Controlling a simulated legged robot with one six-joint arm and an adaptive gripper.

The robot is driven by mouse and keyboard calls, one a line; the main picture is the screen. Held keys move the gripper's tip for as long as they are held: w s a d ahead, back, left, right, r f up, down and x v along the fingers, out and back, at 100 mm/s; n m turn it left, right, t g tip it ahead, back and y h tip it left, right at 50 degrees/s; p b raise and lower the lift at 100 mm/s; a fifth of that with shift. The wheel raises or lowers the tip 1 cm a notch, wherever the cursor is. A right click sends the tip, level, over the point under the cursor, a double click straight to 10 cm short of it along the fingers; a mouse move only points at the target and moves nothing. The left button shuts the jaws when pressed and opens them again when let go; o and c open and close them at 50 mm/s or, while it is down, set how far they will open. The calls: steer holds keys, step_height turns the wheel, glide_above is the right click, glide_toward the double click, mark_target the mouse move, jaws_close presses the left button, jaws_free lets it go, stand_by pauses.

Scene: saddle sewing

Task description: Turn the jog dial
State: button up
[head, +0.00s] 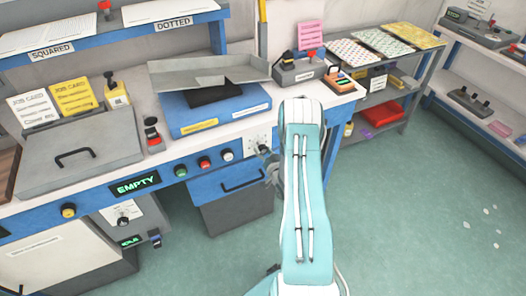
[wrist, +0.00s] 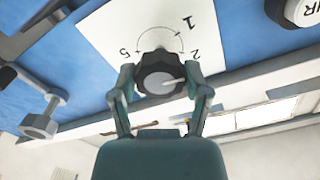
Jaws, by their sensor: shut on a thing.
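The jog dial (wrist: 162,75) is a round black knob with a grey face and a white pointer line. It sits on a white plate (wrist: 112,30) marked 1, 2 and 5. The pointer points right, toward the finger just below the 2. My gripper (wrist: 160,78) is shut on the dial, one finger on each side. In the head view the white plate (head: 256,140) is on the blue bench front, and my arm partly covers the dial and gripper (head: 270,167).
Green, red and white buttons (head: 204,163) line the bench front left of the dial. A drawer handle (head: 243,182) sticks out just below.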

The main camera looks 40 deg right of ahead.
steer(key=m, duration=0.5)
steer(key=shift+d+m, duration=0.1)
steer(key=shift+m, duration=0.2)
stand_by(0.4)
steer(key=o, duration=1.1)
steer(key=shift+d, duration=0.1)
steer(key=shift+o, duration=0.2)
steer(key=v, duration=1.2)
steer(key=shift+w+f, duration=0.1)
